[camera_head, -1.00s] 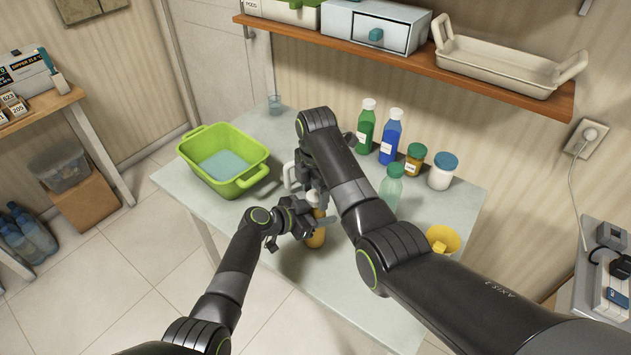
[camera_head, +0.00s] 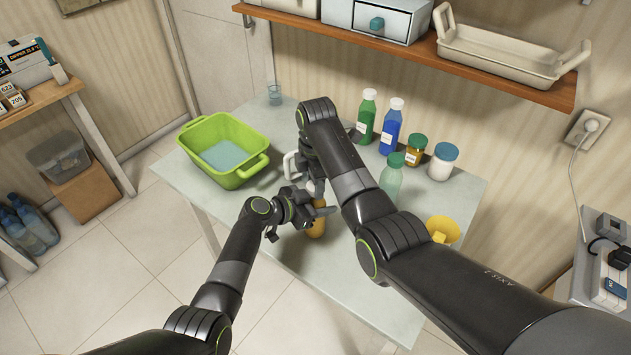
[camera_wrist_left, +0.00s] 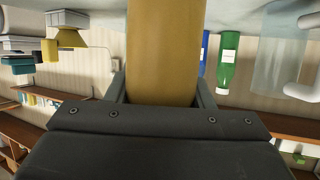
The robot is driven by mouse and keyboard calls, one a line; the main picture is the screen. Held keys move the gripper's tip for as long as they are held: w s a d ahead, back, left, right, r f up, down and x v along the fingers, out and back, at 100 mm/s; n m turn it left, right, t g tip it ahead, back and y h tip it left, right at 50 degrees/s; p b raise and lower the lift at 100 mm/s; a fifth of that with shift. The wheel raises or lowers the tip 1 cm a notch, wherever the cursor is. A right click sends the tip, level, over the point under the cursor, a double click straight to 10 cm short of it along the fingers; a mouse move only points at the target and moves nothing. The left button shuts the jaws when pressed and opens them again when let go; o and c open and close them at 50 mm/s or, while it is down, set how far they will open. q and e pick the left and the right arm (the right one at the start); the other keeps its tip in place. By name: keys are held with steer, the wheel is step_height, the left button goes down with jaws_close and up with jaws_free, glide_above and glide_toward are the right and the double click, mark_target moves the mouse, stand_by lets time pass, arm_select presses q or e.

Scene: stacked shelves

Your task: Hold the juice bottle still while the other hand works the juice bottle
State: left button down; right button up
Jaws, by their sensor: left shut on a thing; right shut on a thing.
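The juice bottle (camera_head: 317,224), orange-yellow, stands upright near the table's left front edge. My left gripper (camera_head: 318,211) is shut around its body from the left. In the left wrist view the bottle (camera_wrist_left: 165,50) fills the space between the fingers of my left gripper (camera_wrist_left: 160,92). My right gripper (camera_head: 316,187) comes down from above and is shut at the bottle's top. The right wrist and fingers hide the top, so I cannot see the cap.
A green tub (camera_head: 188,161) stands to the left, with a white handled thing (camera_head: 290,167) partly behind my right gripper. A clear green-capped bottle (camera_head: 391,179), a yellow funnel (camera_head: 443,229) and several bottles and jars stand right. A shelf (camera_head: 480,71) overhangs the back.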

steer(key=shift+m, duration=0.4)
steer(key=o, duration=1.1)
steer(key=shift+r, duration=0.1)
steer(key=shift+r, duration=2.2)
steer(key=shift+c, duration=0.5)
